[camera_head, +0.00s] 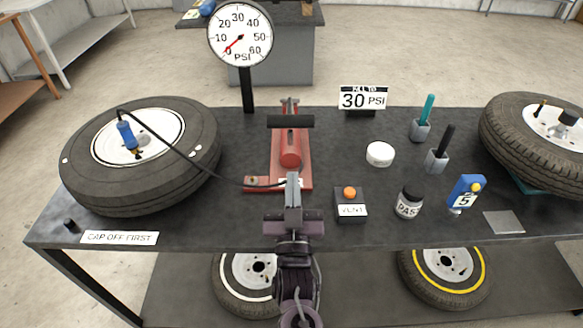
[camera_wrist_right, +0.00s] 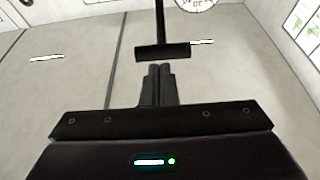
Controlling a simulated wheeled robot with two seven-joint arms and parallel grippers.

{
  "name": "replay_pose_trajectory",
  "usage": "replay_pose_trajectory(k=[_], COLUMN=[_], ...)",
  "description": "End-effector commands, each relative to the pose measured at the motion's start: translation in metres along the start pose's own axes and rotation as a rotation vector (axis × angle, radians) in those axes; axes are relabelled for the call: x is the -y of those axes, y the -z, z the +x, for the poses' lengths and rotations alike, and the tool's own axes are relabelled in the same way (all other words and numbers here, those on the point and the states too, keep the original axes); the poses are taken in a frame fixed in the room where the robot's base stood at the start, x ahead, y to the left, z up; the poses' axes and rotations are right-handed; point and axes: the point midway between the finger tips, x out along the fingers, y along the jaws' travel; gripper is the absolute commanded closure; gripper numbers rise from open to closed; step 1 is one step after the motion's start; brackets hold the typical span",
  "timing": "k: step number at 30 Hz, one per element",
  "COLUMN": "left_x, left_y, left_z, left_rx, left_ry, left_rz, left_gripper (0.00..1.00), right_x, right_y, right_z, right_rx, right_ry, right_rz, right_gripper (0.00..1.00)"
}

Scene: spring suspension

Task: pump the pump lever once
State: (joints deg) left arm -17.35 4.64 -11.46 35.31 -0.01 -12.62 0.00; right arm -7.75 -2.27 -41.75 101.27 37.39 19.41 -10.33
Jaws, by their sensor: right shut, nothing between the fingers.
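The red foot pump (camera_head: 289,158) lies on the dark table, left of centre in the head view. Its lever ends in a black crossbar (camera_head: 290,121), which also shows in the wrist view as a black T-shaped bar (camera_wrist_right: 162,51). My right gripper (camera_head: 292,178) is shut and empty at the near end of the pump. In the wrist view its closed fingertips (camera_wrist_right: 160,68) are just below the bar. Whether they touch it is unclear. The round PSI gauge (camera_head: 240,35) on its post points near 0. My left gripper is not in view.
A hose runs from the pump to the tyre (camera_head: 190,178) at the left, with a blue chuck (camera_head: 127,135) on its wheel. A vent button box (camera_head: 350,206), a jar (camera_head: 409,202) and a white round lid (camera_head: 380,154) stand right of the pump. A "30 PSI" sign (camera_head: 362,99) stands behind.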

Motion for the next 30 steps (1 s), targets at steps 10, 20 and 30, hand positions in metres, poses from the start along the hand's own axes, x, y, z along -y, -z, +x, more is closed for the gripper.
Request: replay_pose_trajectory(k=[10, 20, 30], left_x=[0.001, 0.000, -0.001], left_y=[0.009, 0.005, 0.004], left_z=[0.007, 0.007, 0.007], left_rx=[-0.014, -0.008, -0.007], left_ry=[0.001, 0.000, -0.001], left_rz=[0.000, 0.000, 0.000], left_gripper=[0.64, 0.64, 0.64], right_x=[0.000, 0.000, 0.000], right_y=[-0.002, -0.001, -0.002], right_z=[-0.025, -0.024, -0.024], right_rx=[-0.001, -0.001, -0.001], right_ry=[0.000, 0.000, 0.000], right_rz=[0.000, 0.000, 0.000], right_gripper=[1.00, 1.00, 1.00])
